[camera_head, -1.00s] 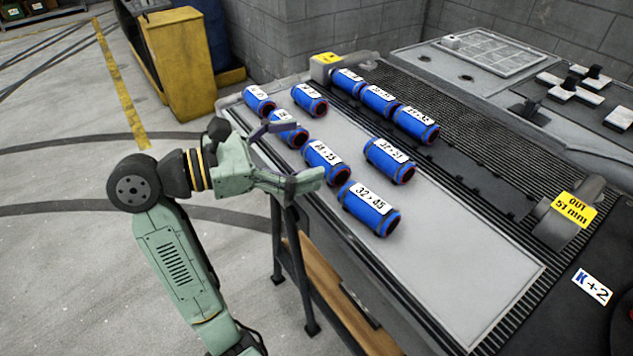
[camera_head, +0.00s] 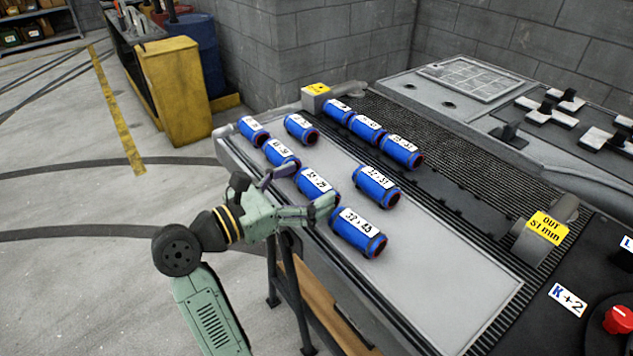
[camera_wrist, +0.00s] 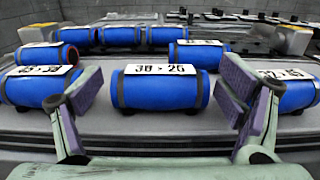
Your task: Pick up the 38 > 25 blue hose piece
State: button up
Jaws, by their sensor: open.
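Several blue hose pieces with white labels lie on a grey tabletop (camera_head: 440,290). The piece in the middle of the wrist view (camera_wrist: 160,92) has a label like 38 > 25, its last digit unclear. It also shows in the head view (camera_head: 313,188), in the row along the near-left edge. My gripper (camera_head: 312,187) is open and empty at that edge, facing this piece. In the wrist view the two fingers (camera_wrist: 160,84) stand to either side of it, on the near side and apart from it.
A piece reading 45 > 38 (camera_wrist: 40,85) lies just left and one reading 32 > 45 (camera_wrist: 296,95) just right, both near the fingers. Another piece (camera_head: 376,187) lies behind.

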jog(key=shift+x, duration=1.05)
jog(key=c, duration=1)
